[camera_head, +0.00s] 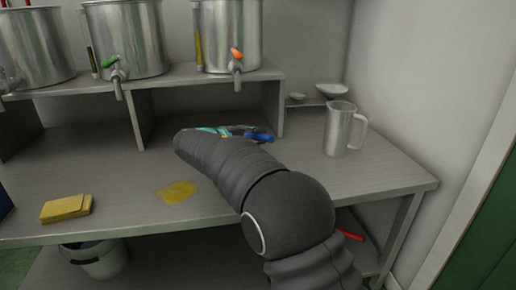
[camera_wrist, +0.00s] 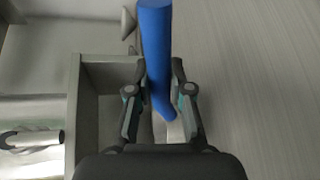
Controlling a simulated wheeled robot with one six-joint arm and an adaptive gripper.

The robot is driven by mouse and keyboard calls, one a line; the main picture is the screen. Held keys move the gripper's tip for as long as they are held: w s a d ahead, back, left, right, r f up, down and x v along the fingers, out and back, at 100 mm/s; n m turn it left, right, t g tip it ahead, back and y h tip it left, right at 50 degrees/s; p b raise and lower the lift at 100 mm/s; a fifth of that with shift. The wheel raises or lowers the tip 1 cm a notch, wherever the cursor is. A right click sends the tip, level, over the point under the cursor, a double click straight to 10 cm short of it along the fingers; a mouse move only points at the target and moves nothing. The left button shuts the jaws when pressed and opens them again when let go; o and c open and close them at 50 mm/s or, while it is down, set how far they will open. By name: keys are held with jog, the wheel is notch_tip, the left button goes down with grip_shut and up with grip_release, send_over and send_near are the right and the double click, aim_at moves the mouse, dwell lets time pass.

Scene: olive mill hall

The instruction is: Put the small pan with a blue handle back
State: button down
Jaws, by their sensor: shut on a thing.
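The blue handle (camera_head: 262,137) of the small pan shows just beyond my gripper (camera_head: 238,132) in the head view, over the back part of the worktop. In the wrist view the handle (camera_wrist: 155,45) is a thick blue bar between the two fingers of my gripper (camera_wrist: 158,98), which are shut on it. One end of the handle points to the top of that picture. A small pale patch shows by its lower end; I cannot tell whether it is the pan. The pan's bowl is otherwise hidden behind my gripper and arm.
A metal jug (camera_head: 339,132) stands right on the grey worktop (camera_head: 130,205). A two-dish metal stand (camera_head: 331,91) is behind it. Steel vats with taps (camera_head: 128,40) stand on the raised shelf. A yellow cloth (camera_head: 66,208) and yellow spill (camera_head: 177,192) lie left. A bucket (camera_head: 96,262) is below.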

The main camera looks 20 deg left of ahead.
jog(key=shift+f, duration=1.85)
jog(key=shift+f, duration=0.2)
jog(key=c, duration=1.1)
grip_release()
jog(key=shift+o, duration=0.2)
jog(key=shift+r, duration=0.1)
jog(key=shift+r, duration=0.15)
jog(key=v, duration=1.2)
